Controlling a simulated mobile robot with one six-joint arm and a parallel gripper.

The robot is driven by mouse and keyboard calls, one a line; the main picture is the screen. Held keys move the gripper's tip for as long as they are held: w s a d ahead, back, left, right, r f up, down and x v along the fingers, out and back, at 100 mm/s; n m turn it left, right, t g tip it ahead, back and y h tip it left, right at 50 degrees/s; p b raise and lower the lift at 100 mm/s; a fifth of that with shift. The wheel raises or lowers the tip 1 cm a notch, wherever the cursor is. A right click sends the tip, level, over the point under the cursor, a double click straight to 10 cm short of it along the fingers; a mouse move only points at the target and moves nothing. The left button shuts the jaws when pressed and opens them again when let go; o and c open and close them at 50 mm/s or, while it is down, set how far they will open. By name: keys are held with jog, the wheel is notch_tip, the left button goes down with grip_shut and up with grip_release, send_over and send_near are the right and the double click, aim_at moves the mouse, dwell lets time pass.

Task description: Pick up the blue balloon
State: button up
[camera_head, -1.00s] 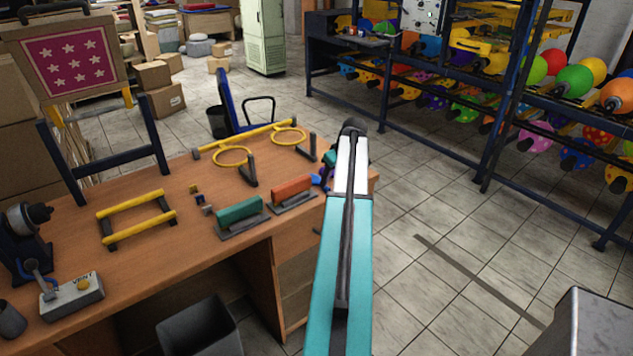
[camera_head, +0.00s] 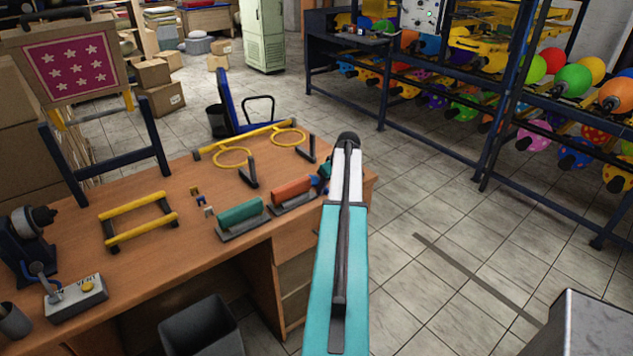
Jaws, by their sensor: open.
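Several blue balloons show among the other colours on the rack at the right. A plain blue balloon (camera_head: 430,45) is on the upper part of the rack's far section. A darker blue balloon (camera_head: 574,158) hangs low in the near section. I cannot tell which one the task means. My teal and white arm reaches forward over the desk's right edge, well short of the rack. My gripper cannot be made out; it seems hidden behind the arm. A small dark blue-teal shape (camera_head: 325,165) shows at the arm's left side, too covered to identify.
The wooden desk (camera_head: 180,245) carries a green block (camera_head: 241,212), an orange block (camera_head: 292,189), a yellow frame (camera_head: 138,219) and a box marked VENT (camera_head: 76,298). A metal box (camera_head: 600,325) stands at the lower right. The tiled floor (camera_head: 430,215) before the rack is clear.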

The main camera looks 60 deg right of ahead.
jog(key=shift+f, duration=0.1)
dwell(0.5)
jog(key=c, duration=0.9)
